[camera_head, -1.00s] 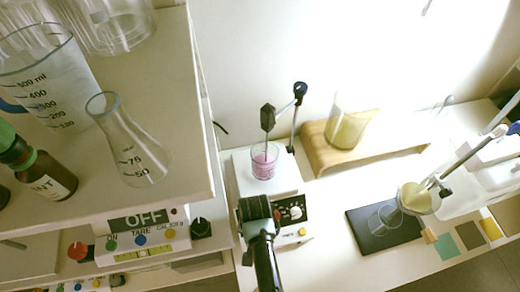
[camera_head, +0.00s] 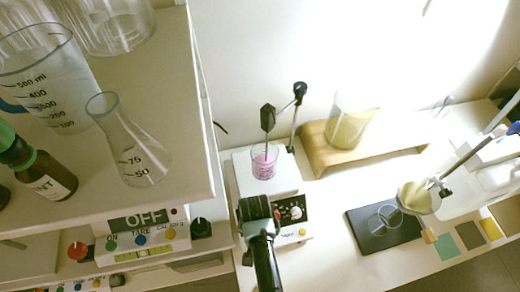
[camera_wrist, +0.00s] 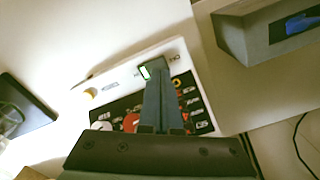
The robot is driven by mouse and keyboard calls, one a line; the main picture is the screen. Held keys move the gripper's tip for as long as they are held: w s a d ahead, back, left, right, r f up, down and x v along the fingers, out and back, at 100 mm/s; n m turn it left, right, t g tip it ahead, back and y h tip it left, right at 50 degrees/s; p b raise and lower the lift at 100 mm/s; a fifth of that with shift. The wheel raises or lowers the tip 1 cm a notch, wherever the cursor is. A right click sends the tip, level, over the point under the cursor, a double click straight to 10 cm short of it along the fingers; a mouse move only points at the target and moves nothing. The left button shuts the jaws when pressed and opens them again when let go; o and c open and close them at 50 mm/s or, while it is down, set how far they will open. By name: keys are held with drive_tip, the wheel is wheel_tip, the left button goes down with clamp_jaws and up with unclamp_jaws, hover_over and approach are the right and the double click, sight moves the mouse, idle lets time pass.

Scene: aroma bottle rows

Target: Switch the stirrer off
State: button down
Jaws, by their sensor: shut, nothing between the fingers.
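The stirrer is a white box with a dark control panel at its front; its white top (camera_head: 276,181) shows in the head view. A beaker with pink liquid (camera_head: 264,163) stands on it, with a dark probe reaching in from a stand. In the wrist view, the black panel (camera_wrist: 103,116) carries knobs and white marks. In the head view, my gripper's dark body covers the panel's left part.
A shelf (camera_head: 110,195) with glassware and a brown bottle (camera_head: 40,172) rises close on the left. A wooden stand (camera_head: 318,160) holds a yellowish beaker right of the stirrer. A black plate (camera_head: 383,232) lies further right. The white bench between stirrer and plate is clear.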

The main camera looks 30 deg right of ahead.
drive_tip(key=shift+f+b, duration=0.95)
drive_tip(key=shift+f, duration=0.25)
idle(0.6)
drive_tip(key=shift+r, duration=0.1)
wheel_tip(320, 180, up, 7)
drive_tip(key=p, duration=0.7)
idle(0.6)
